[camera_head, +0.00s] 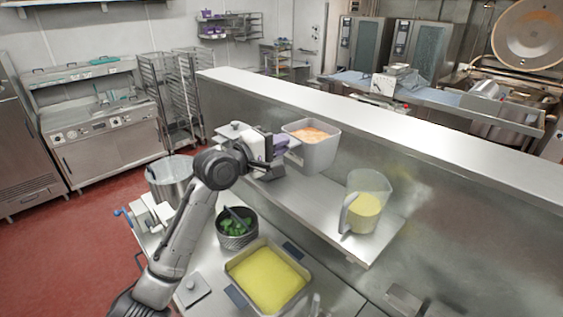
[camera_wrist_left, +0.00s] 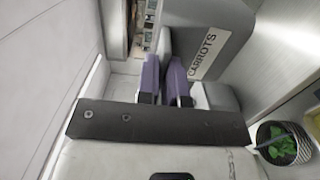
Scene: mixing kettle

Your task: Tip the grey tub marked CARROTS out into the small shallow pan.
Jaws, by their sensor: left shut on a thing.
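The grey tub marked CARROTS (camera_head: 318,154) is upright with orange contents near its rim, at the back of the steel shelf in the head view. I cannot tell whether its base touches the shelf. Its label faces the left wrist camera, and the tub (camera_wrist_left: 212,38) fills the upper right there. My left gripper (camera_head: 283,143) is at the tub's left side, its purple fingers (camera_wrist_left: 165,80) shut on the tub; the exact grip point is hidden. A shallow rectangular pan (camera_head: 232,268) with yellow contents sits on the counter below. My right gripper is not in view.
A clear jug (camera_head: 368,187) with yellow contents stands on the shelf (camera_head: 322,202), right of the tub. A dark round pot (camera_head: 238,241) of greens stands behind the pan. A large steel pot (camera_head: 168,180) is farther left. A high steel ledge (camera_head: 400,115) runs behind.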

